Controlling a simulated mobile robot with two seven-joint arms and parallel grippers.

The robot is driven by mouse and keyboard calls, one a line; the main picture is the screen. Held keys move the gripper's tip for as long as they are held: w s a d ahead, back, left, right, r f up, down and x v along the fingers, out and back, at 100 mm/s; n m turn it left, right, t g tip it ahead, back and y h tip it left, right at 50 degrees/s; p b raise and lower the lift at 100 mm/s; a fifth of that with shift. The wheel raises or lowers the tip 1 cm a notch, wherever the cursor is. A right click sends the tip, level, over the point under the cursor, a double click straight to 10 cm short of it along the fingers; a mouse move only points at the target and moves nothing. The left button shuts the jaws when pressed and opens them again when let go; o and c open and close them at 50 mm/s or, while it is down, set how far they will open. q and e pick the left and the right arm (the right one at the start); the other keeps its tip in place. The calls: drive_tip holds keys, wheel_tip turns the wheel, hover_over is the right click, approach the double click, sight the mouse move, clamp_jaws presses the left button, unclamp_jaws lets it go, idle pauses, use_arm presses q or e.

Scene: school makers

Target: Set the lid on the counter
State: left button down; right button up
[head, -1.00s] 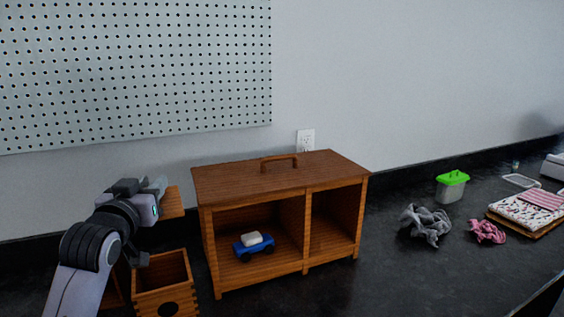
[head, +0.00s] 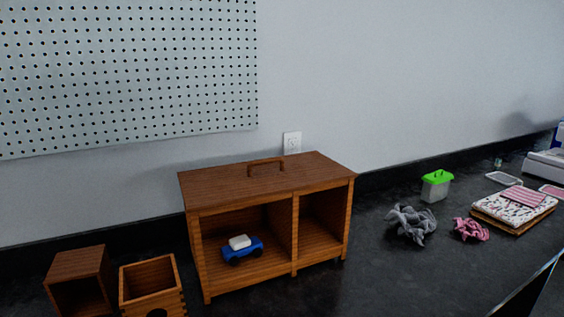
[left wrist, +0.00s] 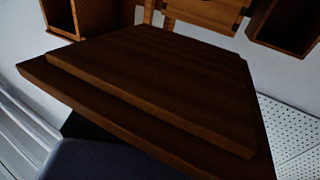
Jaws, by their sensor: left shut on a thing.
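The lid (left wrist: 150,85), a dark brown wooden board with a stepped edge, fills most of the left wrist view. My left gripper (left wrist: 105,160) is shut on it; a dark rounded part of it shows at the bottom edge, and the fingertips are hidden. Neither the lid nor my left arm shows in the head view. An open-topped wooden box with a round hole in its front (head: 150,276) stands on the black counter (head: 380,275), at the lower left. My right gripper is not in view.
A wooden cabinet (head: 235,181) with a top handle stands mid-counter; a blue toy car (head: 242,250) sits inside. Another wooden box (head: 80,264) stands far left. Crumpled cloths (head: 411,224), a green-lidded container (head: 436,187) and folded fabric (head: 514,207) lie right. Counter before the cloths is clear.

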use_arm(q)
drive_tip(key=shift+s+d+f, duration=0.1)
drive_tip(key=shift+s+d, duration=0.05)
drive_tip(key=shift+s, duration=0.45)
idle(0.3)
drive_tip(key=s+d+r+m+g+h, duration=0.1)
drive_tip(key=d+r+m+g+h, duration=0.1)
drive_tip(key=d+r+m+h, duration=0.35)
drive_tip(key=s+d+r+m+g+h, duration=0.1)
drive_tip(key=d+r+m+g+h, duration=0.2)
drive_tip(key=d+h, duration=0.45)
drive_tip(key=w+d+f+m+g+h, duration=0.1)
drive_tip(key=d+f+m+g+h, duration=0.2)
drive_tip(key=d, duration=0.3)
drive_tip(key=shift+w+f+m+g, duration=0.45)
drive_tip(key=shift+m+g, duration=0.1)
drive_tip(key=shift+g, duration=0.35)
drive_tip(key=shift+s+m+g, duration=0.1)
drive_tip(key=shift+m+g, duration=0.2)
drive_tip(key=shift+a, duration=0.1)
